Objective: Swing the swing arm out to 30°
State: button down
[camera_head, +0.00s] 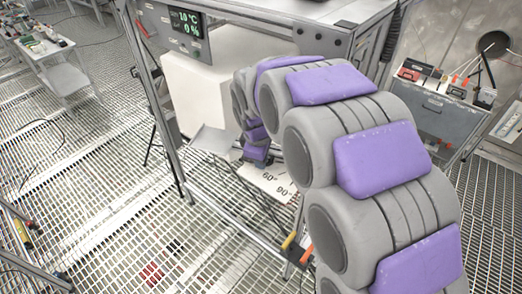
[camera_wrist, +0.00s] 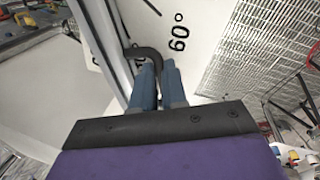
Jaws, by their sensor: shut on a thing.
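In the wrist view, the swing arm (camera_wrist: 97,40) is a long pale metal bar running from the top toward the lower middle. A dark curved handle (camera_wrist: 146,54) is at its right side. My gripper (camera_wrist: 158,78), with two blue-grey fingers, is shut on this handle. A white angle plate (camera_wrist: 190,50) lies behind, with a "60°" mark right of the handle and another mark partly cut off above. There my own arm hides the gripper and the handle.
A metal frame with a display box (camera_head: 187,25) and a pale block (camera_head: 205,95) stands behind my arm. A grey case (camera_head: 435,110) with tools is at the right, a small cart (camera_head: 62,75) at the far left. Grating floor (camera_head: 100,170) on the left is mostly clear.

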jog(key=shift+s+d+r+n, duration=0.1)
jog(key=shift+s+d+n, duration=0.1)
jog(key=shift+s+n, duration=0.7)
jog(key=c, duration=1.2)
grip_release()
jog(key=shift+s, duration=0.1)
jog(key=shift+o, duration=0.2)
jog(key=s+r, duration=0.3)
jog(key=r, duration=1.3)
jog(key=shift+a+r, duration=0.35)
jog(key=shift+r, duration=0.05)
jog(key=shift+s, duration=0.1)
